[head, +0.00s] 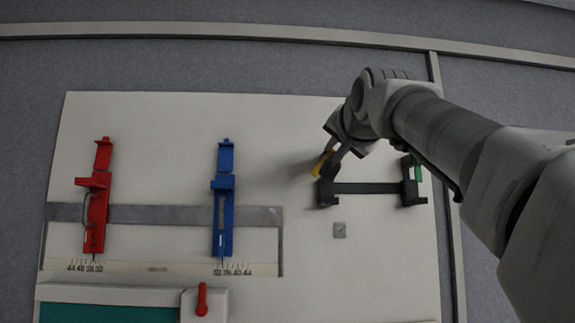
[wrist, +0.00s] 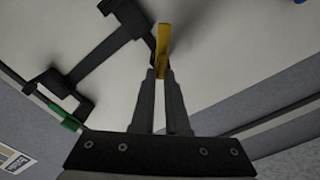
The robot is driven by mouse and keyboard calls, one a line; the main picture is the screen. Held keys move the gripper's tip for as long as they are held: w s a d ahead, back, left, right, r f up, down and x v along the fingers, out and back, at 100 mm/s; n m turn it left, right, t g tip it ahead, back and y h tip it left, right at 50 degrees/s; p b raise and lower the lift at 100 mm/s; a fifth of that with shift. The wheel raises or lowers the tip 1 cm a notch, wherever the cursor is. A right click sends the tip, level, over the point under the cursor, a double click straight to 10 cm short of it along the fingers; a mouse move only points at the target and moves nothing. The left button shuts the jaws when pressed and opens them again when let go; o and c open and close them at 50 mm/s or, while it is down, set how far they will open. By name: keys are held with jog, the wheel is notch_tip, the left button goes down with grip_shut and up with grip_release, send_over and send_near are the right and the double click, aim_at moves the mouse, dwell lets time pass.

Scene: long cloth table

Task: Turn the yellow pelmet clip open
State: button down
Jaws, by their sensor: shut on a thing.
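The yellow pelmet clip (head: 321,164) sits at the upper left end of a black bar fixture (head: 365,188) on the white panel. In the wrist view the yellow clip (wrist: 164,48) stands between the tips of my gripper (wrist: 163,74). My gripper (head: 334,156) is shut on the clip, with the fingers close together around it. In the head view the fingertips are small and partly hidden by my wrist. A green clip (head: 417,169) is at the right end of the black fixture, and it also shows in the wrist view (wrist: 70,123).
A red slider (head: 97,200) and a blue slider (head: 223,200) stand on a grey rail (head: 150,214) at left. A red lever (head: 202,298) is at the bottom, beside a teal surface (head: 110,314). A small grey square (head: 339,230) lies below the black fixture.

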jog(key=shift+d+f+m+p, duration=0.1)
jog(key=shift+m+p, duration=0.1)
jog(key=shift+m, duration=1.45)
jog(key=shift+a+f+m+p, duration=0.1)
jog(key=shift+m+p, duration=0.1)
jog(key=shift+m, duration=1.5)
jog(key=shift+d+f+m+p, duration=0.1)
jog(key=shift+m+p, duration=0.1)
jog(key=shift+m, duration=1.45)
jog(key=c, duration=0.9)
grip_release()
jog(key=s+b, duration=0.4)
jog(key=s, duration=1.3)
jog(key=shift+s, duration=0.2)
